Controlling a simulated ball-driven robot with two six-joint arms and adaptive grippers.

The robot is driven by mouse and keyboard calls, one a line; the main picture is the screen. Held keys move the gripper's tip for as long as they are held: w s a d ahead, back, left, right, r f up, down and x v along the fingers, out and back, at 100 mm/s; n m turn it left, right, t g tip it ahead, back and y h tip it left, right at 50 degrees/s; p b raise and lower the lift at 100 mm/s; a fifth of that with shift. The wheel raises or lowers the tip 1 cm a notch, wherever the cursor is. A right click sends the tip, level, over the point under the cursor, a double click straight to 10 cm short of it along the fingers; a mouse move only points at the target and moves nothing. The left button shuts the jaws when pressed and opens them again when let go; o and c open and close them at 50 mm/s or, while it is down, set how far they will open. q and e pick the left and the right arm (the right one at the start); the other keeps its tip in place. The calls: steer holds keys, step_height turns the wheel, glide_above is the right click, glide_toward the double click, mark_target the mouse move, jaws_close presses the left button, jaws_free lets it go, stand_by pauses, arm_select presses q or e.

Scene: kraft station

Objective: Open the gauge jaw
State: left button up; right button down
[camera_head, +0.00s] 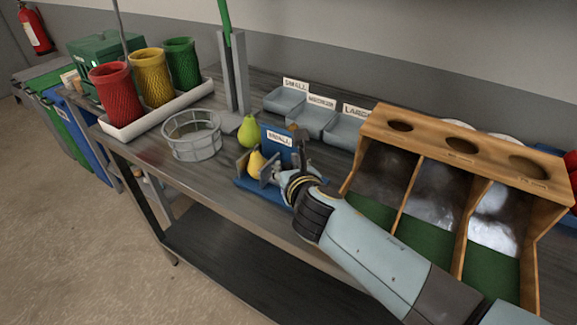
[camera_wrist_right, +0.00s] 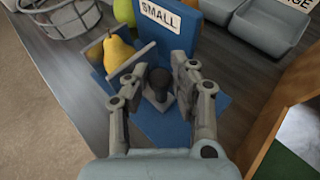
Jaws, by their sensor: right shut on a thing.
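The gauge has a blue base (camera_head: 243,183) and an upright blue plate (camera_wrist_right: 196,28) with a "SMALL" label (camera_wrist_right: 160,16). A yellow pear (camera_head: 256,161) stands between two grey jaw plates; it also shows in the right wrist view (camera_wrist_right: 117,53). The near jaw plate (camera_wrist_right: 134,60) is close against the pear; whether it touches is unclear. A dark knob (camera_wrist_right: 158,84) is on the near side of this jaw. My right gripper (camera_wrist_right: 162,76) is shut on the knob, one finger on each side; it partly hides the gauge in the head view (camera_head: 286,170). My left gripper is not in view.
A green pear (camera_head: 248,130) stands behind the gauge. A wire basket (camera_head: 191,136) is to its left. Grey size bins (camera_head: 314,117) are behind, and a wooden three-slot box (camera_head: 452,158) is close on the right. Red, yellow and green baskets stand in a white tray (camera_head: 128,133).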

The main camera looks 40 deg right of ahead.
steer(key=s, duration=0.1)
steer(key=s+d, duration=0.1)
steer(key=s, duration=0.1)
steer(key=s+p, duration=0.1)
steer(key=shift+s+d, duration=0.15)
steer(key=shift+d, duration=0.25)
steer(key=c, duration=1.2)
jaws_free()
steer(key=shift+o, duration=0.2)
steer(key=shift+s+a, duration=0.15)
steer(key=shift+s, duration=0.05)
steer(key=v, duration=1.1)
steer(key=shift+r, duration=0.2)
